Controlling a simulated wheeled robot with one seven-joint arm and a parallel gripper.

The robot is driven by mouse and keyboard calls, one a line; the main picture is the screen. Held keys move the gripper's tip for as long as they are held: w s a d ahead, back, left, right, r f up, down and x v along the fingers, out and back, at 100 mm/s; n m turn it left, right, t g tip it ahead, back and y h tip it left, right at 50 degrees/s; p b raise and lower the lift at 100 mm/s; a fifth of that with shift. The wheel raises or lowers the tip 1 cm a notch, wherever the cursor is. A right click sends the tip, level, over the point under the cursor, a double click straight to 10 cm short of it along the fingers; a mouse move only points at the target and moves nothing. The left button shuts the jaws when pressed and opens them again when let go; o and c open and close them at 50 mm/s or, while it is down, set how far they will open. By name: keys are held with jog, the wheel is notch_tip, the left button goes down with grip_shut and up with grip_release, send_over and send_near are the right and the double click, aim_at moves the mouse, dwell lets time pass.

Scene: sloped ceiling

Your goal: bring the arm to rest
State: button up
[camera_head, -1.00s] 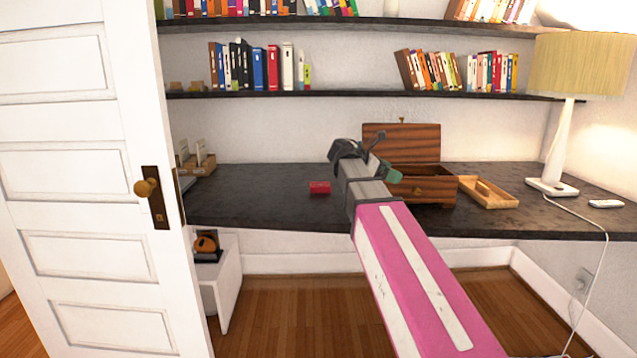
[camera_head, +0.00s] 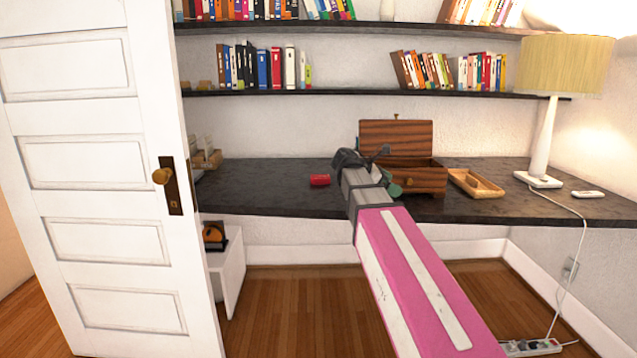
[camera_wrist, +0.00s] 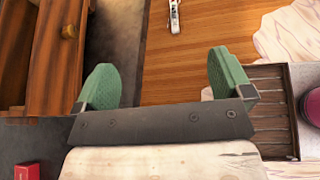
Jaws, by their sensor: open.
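My gripper (camera_wrist: 162,85) is open in the wrist view, its two green fingers wide apart with nothing between them. In the head view my pink and grey arm reaches forward over the front of the dark desk (camera_head: 270,195). The gripper end (camera_head: 396,185) is partly hidden behind the arm there, close in front of the wooden box.
A wooden box (camera_head: 396,135) with its lid raised stands on the desk, with a wooden tray (camera_head: 476,184) at its right. A red block (camera_head: 320,180) lies left of my arm. A lamp (camera_head: 545,140) stands at the right. A white door (camera_head: 95,190) fills the left.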

jog(key=s+f+m+y, duration=0.3)
jog(key=f, duration=0.8)
jog(key=s+f+m+y, duration=0.3)
jog(key=f+m, duration=0.1)
jog(key=f, duration=0.7)
jog(key=s+a+f+m+y, duration=0.2)
jog(key=s+f+m, duration=0.3)
jog(key=f, duration=0.3)
jog(key=s+a+f+m+g+y, duration=0.1)
jog(key=s+a+f+m+y, duration=0.1)
jog(key=s+f+m+y, duration=0.2)
notch_tip(320, 180, down, 4)
jog(key=shift+s+f+m+g+y, duration=0.1)
jog(key=shift+s+m+g+y, duration=0.2)
jog(key=shift+s+m, duration=0.75)
